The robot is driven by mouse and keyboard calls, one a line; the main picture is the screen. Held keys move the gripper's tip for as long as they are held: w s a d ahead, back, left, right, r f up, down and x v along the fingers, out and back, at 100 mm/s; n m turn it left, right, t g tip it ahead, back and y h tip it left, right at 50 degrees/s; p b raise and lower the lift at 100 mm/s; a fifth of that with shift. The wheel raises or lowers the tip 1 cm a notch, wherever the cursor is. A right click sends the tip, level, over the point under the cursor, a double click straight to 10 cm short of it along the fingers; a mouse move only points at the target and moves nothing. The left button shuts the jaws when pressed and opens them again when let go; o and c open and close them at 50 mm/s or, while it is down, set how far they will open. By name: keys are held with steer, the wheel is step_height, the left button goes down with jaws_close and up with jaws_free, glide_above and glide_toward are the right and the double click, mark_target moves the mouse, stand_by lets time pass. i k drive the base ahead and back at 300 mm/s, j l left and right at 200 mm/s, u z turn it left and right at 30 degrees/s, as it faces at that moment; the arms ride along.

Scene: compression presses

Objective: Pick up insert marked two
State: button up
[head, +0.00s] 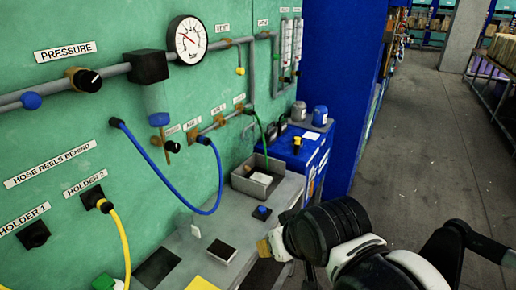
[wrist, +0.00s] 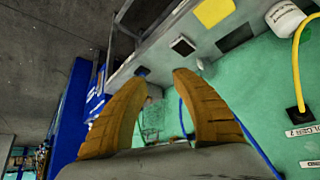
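I cannot make out any piece with a readable two as an insert. A small block with a dark top (head: 221,251) sits on the grey bench (head: 262,219); it also shows in the wrist view (wrist: 182,46), and no number is legible on it. My gripper (head: 266,247) is at the bench's right edge, to the right of that block and apart from it. In the wrist view my gripper (wrist: 160,79) has its two orange fingers apart, with nothing between them.
A grey open box (head: 257,178) and a small blue-topped piece (head: 262,212) stand on the bench. A dark square (head: 157,267) and a yellow square (head: 200,284) lie nearer. Blue and yellow hoses (head: 121,235) hang from the green wall. Open floor (head: 420,150) lies right.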

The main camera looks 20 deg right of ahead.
mark_target(260, 178)
steer(key=i+l+u, duration=0.2)
steer(key=i+l, duration=0.15)
steer(key=i+l+u, duration=0.2)
steer(key=l, duration=0.25)
steer(key=i+l+u, duration=0.2)
steer(key=i+l, duration=0.15)
steer(key=l, duration=0.1)
